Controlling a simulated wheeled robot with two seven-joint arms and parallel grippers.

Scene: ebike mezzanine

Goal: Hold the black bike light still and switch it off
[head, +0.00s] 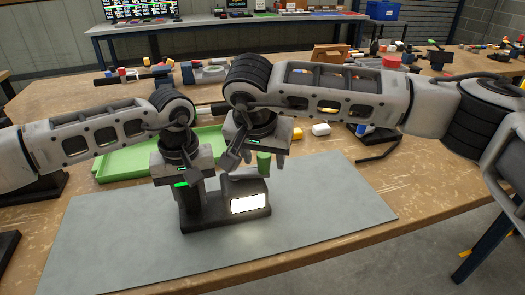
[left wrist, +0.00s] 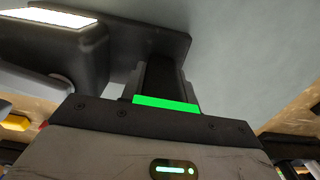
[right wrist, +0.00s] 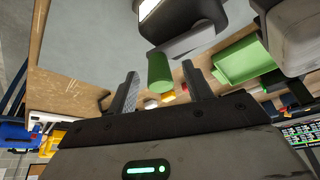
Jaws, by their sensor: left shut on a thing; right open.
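The black bike light (head: 225,215) stands on the grey mat, its white front panel (head: 248,203) glowing. It also shows in the left wrist view (left wrist: 95,60). My left gripper (head: 192,198) is shut on a dark upright part at the light's left end; the exact contact is hard to see. A green cylindrical knob (head: 263,163) sits above the light, beside a grey lever-like piece (right wrist: 190,42). My right gripper (head: 252,160) is open above the light. In the right wrist view the knob (right wrist: 159,70) appears between its spread fingers, with gaps on both sides.
The grey mat (head: 330,205) is clear around the light. A green tray (head: 130,160) lies behind my left arm. A bent black rod (head: 378,154) and small coloured parts lie on the wooden bench (head: 415,175). Another bench with a blue box (head: 383,10) stands behind.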

